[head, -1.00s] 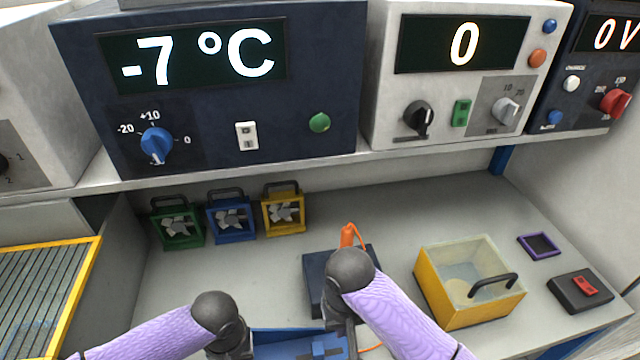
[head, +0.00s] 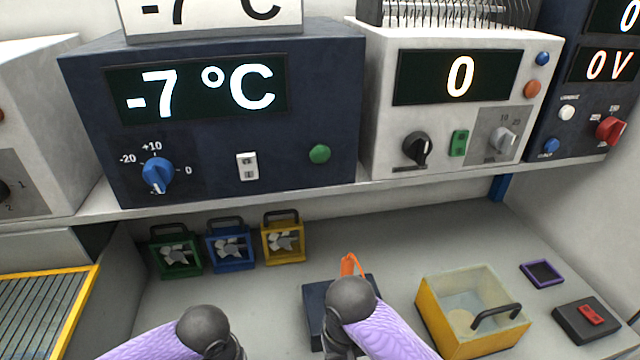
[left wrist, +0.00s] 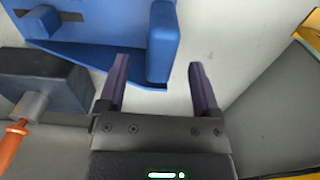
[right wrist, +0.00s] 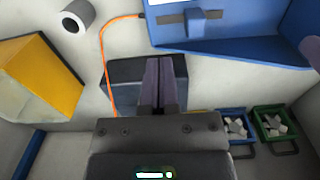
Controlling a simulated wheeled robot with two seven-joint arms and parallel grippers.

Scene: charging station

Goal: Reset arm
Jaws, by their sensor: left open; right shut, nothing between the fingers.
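My left gripper (left wrist: 160,90) is open and empty in the left wrist view, its two dark fingers apart beside a blue fixture (left wrist: 100,60). My right gripper (right wrist: 160,62) is shut with nothing between its fingers, in front of a dark block (right wrist: 128,72) in the right wrist view. In the head view both purple arms come in from the bottom edge, and the fingers are hidden below the frame. The dark block with an orange piece on it also shows in the head view (head: 314,305), partly behind my right wrist.
A yellow-fronted bin (head: 447,318) with a black handle is on the right. Instrument boxes with a -7 °C display (head: 200,88) and a 0 display (head: 461,78) sit on the shelf.

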